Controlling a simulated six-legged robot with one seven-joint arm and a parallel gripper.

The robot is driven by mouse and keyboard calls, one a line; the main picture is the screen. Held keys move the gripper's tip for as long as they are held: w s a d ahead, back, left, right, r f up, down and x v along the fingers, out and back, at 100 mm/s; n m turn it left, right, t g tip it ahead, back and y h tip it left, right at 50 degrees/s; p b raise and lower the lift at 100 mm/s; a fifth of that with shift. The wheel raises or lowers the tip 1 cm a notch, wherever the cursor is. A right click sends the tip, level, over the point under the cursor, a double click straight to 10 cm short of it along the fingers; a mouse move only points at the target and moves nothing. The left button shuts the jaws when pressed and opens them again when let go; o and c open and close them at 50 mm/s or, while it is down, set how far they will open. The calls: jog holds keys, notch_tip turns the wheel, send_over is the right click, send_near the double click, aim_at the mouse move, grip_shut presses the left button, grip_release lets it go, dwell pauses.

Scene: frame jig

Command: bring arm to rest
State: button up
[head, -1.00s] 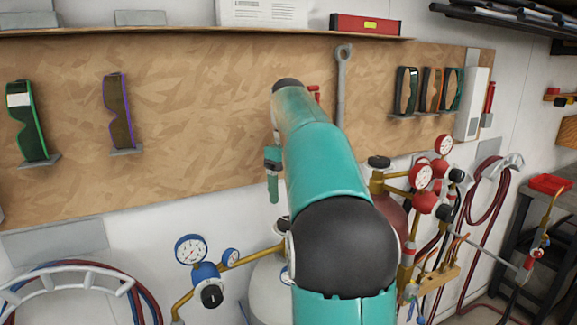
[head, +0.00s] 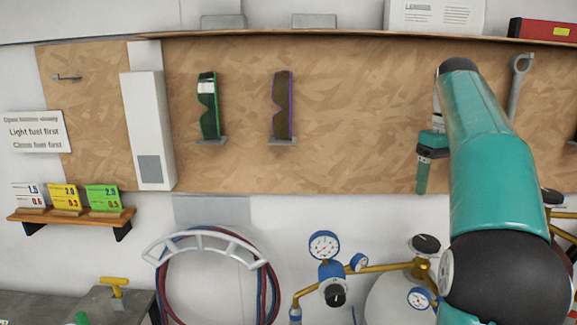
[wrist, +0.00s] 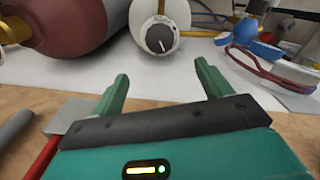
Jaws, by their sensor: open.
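My gripper (wrist: 162,88) shows in the wrist view with its two green fingers spread apart and nothing between them. In the head view my teal arm rises at the right, in front of the wooden board. One green finger of my gripper (head: 422,172) hangs beside the arm there; the rest is hidden behind the arm. No held object shows in either view.
Below are a blue-rimmed gauge (head: 324,246) and a hose rack (head: 205,240). A dark red cylinder (wrist: 75,25) shows in the wrist view.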

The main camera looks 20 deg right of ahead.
jog(key=s+a+f+t+h, duration=0.1)
jog(key=s+a+f, duration=0.1)
jog(key=a, duration=0.7)
jog(key=s+a+f+t, duration=0.1)
jog(key=s+a+f, duration=0.1)
jog(key=a, duration=0.6)
jog(key=s+a+f+m+t+y, duration=0.1)
jog(key=s+a+f+t, duration=0.2)
jog(key=s+a+f, duration=1)
notch_tip(320, 180, down, 3)
jog(key=shift+a+f+t, duration=0.2)
jog(key=shift+a+t, duration=0.1)
jog(key=shift+a, duration=0.35)
jog(key=shift+s, duration=0.1)
